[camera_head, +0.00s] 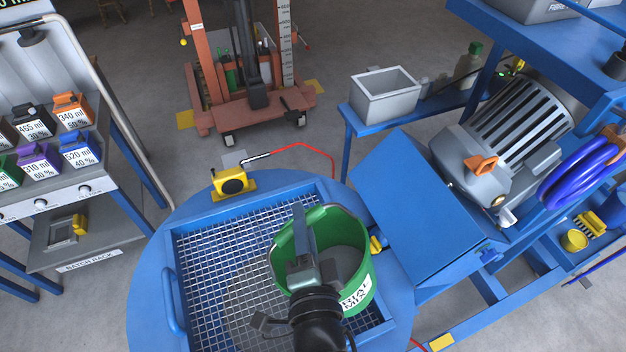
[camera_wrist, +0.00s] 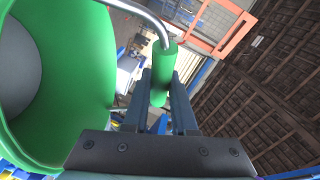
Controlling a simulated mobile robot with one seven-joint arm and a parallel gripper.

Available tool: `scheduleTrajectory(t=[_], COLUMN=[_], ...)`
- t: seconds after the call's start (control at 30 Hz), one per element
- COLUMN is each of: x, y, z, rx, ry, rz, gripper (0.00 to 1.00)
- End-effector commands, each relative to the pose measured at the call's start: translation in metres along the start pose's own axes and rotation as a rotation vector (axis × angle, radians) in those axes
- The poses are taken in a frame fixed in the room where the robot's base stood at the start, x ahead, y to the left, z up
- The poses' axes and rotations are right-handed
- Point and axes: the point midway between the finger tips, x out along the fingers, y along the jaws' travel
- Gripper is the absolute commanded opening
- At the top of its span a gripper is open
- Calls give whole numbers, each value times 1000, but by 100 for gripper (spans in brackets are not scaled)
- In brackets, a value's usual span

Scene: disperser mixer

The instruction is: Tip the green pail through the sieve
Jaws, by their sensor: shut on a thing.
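The green pail (camera_head: 362,291) is over the right part of the sieve (camera_head: 220,240), a wire grid set in the blue round lid (camera_head: 150,270). Grey material shows inside the pail, and its label is partly hidden by my arm. My gripper (camera_head: 300,235) is in front of the pail. In the wrist view, my gripper (camera_wrist: 160,95) is shut on the green handle grip (camera_wrist: 163,62) of the pail, whose green wall (camera_wrist: 85,80) fills the left side. The pail looks tilted in the wrist view. I cannot tell how far it is above the grid.
A yellow device (camera_head: 233,183) with a red cable sits on the lid's back edge. A blue sloped panel (camera_head: 415,215) and a grey motor (camera_head: 500,140) stand to the right. A batch rack (camera_head: 90,250) with coloured containers stands at left.

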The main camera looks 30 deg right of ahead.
Motion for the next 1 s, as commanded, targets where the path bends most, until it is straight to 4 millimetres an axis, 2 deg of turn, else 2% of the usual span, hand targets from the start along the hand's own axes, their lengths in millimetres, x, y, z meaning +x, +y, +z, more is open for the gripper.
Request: scheduleTrajectory(t=[0.03, 0.5, 1.0], x=[1, 12, 22], y=[-6, -7, 9], z=[2, 28, 53], rx=[-26, -276, -438], ry=[1, 3, 3], rz=[-2, 94, 159], gripper=[0, 0, 0])
